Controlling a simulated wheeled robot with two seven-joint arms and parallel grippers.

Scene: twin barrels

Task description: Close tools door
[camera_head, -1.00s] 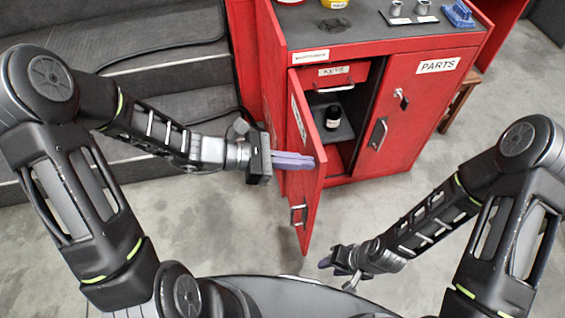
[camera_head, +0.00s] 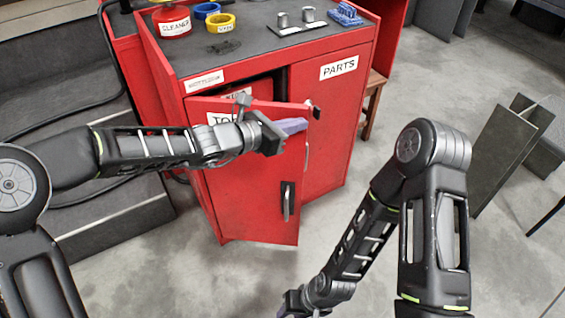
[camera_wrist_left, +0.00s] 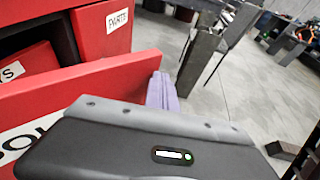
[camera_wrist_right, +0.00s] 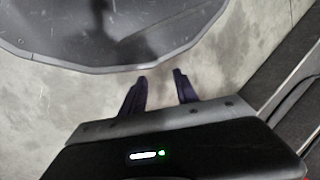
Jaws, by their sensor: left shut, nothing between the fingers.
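The red tools door (camera_head: 245,195) is on the left of the red cabinet (camera_head: 330,130), its white label partly hidden behind my left gripper. The door stands ajar, with a dark gap along its top and the red drawer front just visible inside. My left gripper (camera_head: 292,127) is shut and empty at the door's outer face near the top edge; I cannot tell if it touches. In the left wrist view the door (camera_wrist_left: 75,85) runs beside its purple fingers (camera_wrist_left: 162,92). My right gripper (camera_wrist_right: 160,90) is open and empty, low over the floor.
The PARTS door (camera_head: 325,125) beside it is shut. A red cleaner pot (camera_head: 172,22), tape rolls (camera_head: 220,20), metal cups (camera_head: 295,17) and a blue item (camera_head: 345,13) stand on top.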

